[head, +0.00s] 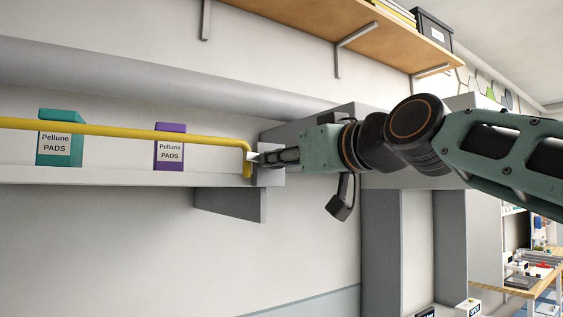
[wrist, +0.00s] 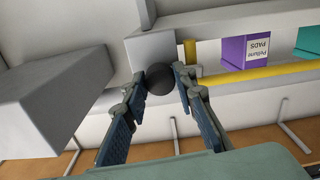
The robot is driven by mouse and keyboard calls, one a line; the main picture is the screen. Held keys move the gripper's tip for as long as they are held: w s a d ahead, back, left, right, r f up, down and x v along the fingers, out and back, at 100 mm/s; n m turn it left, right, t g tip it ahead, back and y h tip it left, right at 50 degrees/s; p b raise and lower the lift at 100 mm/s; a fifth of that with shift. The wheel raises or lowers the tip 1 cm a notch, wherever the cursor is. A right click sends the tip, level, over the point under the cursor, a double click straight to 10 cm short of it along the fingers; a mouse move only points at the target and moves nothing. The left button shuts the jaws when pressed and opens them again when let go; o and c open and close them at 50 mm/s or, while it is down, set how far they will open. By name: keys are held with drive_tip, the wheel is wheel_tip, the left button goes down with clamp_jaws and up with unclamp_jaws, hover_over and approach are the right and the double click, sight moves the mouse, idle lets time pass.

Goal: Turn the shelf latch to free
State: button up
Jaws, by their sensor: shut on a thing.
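The shelf latch shows in the wrist view as a dark round knob (wrist: 160,79) in front of a pale grey block (wrist: 148,49). My gripper (wrist: 161,77) has one finger on each side of the knob and is shut on it. In the head view my gripper (head: 265,157) reaches in from the right to the same block (head: 272,175) at the right end of the white shelf (head: 110,175). The knob is hidden there by my fingers. A yellow bar (head: 150,133) runs along the shelf front and bends down beside the block. I cannot tell which way the latch is turned.
A teal box (head: 60,138) and a purple box (head: 170,147) marked Pellune PADS stand on the shelf behind the bar. A large grey cabinet (head: 290,130) stands close behind my gripper. A wooden shelf (head: 320,30) hangs above.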

drive_tip(key=shift+m+b, duration=1.05)
drive_tip(key=shift+m, duration=7.45)
drive_tip(key=o, duration=1.2)
drive_tip(key=shift+c, duration=0.2)
